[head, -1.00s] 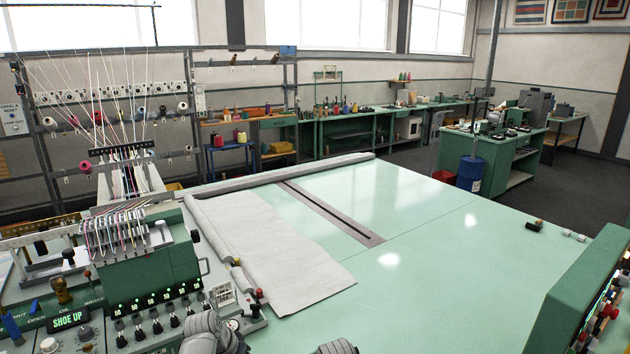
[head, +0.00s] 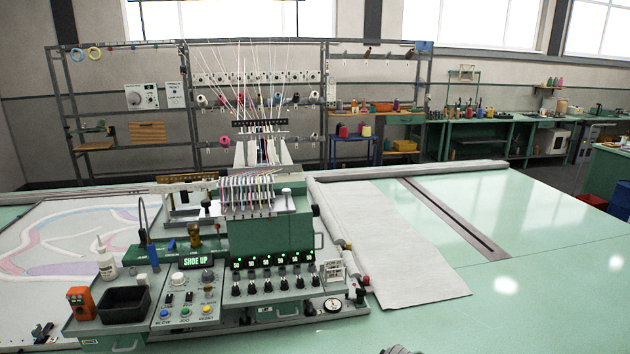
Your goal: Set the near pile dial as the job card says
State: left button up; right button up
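The green tufting machine (head: 270,240) stands at centre, with a row of black knobs under lit green readouts. A round white-faced dial (head: 332,304) sits at its front right corner; I cannot read its setting. I cannot tell for sure which part is the near pile dial or the job card. Neither gripper shows; only a small dark grey bit, perhaps of my arm, shows at the bottom edge.
A control panel (head: 185,312) has coloured buttons and a "SHOE UP" display (head: 197,261). A black bin (head: 125,304), a white bottle (head: 106,262) and an orange device (head: 80,303) stand to its left. Pale cloth (head: 390,240) lies right of the machine. The green table (head: 540,290) is clear at right.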

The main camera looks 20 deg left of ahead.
aim_at(207, 276)
jog(key=u, duration=1.65)
